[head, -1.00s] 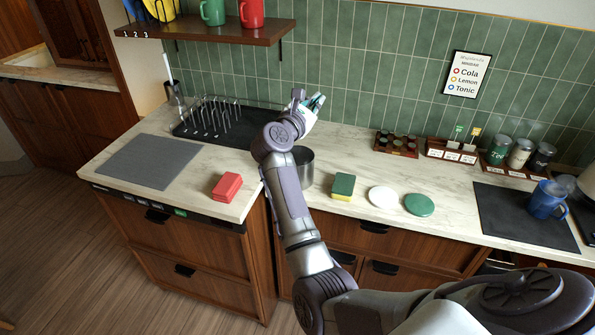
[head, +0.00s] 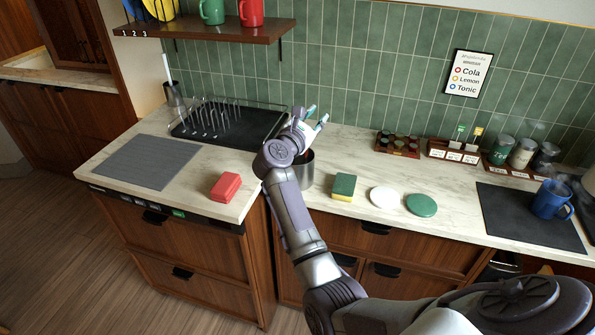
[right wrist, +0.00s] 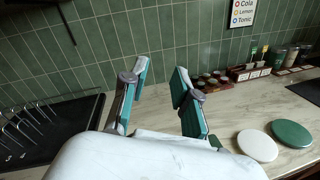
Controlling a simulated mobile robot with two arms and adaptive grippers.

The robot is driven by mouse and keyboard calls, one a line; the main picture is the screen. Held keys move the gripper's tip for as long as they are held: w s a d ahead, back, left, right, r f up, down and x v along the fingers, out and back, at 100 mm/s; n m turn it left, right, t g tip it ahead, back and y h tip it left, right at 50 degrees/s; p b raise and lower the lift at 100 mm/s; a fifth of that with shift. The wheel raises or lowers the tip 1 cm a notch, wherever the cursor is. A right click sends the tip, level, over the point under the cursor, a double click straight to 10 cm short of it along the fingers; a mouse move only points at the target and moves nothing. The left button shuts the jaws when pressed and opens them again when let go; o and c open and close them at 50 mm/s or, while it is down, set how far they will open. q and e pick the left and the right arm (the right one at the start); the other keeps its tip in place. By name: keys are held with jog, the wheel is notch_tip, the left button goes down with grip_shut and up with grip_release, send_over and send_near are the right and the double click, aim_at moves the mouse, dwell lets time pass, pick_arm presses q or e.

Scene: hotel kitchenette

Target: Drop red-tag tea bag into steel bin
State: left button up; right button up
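The steel bin (head: 306,172) stands on the counter in the head view, partly hidden behind my right wrist. My right gripper (head: 311,118) is beyond and above the bin in the picture. In the right wrist view its fingers (right wrist: 160,80) are spread apart with nothing between them. I cannot make out a red-tag tea bag; the bin's inside is mostly hidden. A small rack (head: 452,153) at the back holds a green tag (head: 460,130) and a yellow tag (head: 477,132). My left gripper is not in view.
A black drying rack (head: 225,125) is left of the bin. A sponge (head: 344,187), white disc (head: 384,197) and green disc (head: 421,205) lie to its right. A red block (head: 226,186) lies at front left. A blue mug (head: 550,200) stands on a dark mat (head: 510,215).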

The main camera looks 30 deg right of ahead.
jog(key=v, duration=0.7)
jog(key=shift+a, duration=0.2)
jog(key=shift+s, duration=0.1)
dwell(0.3)
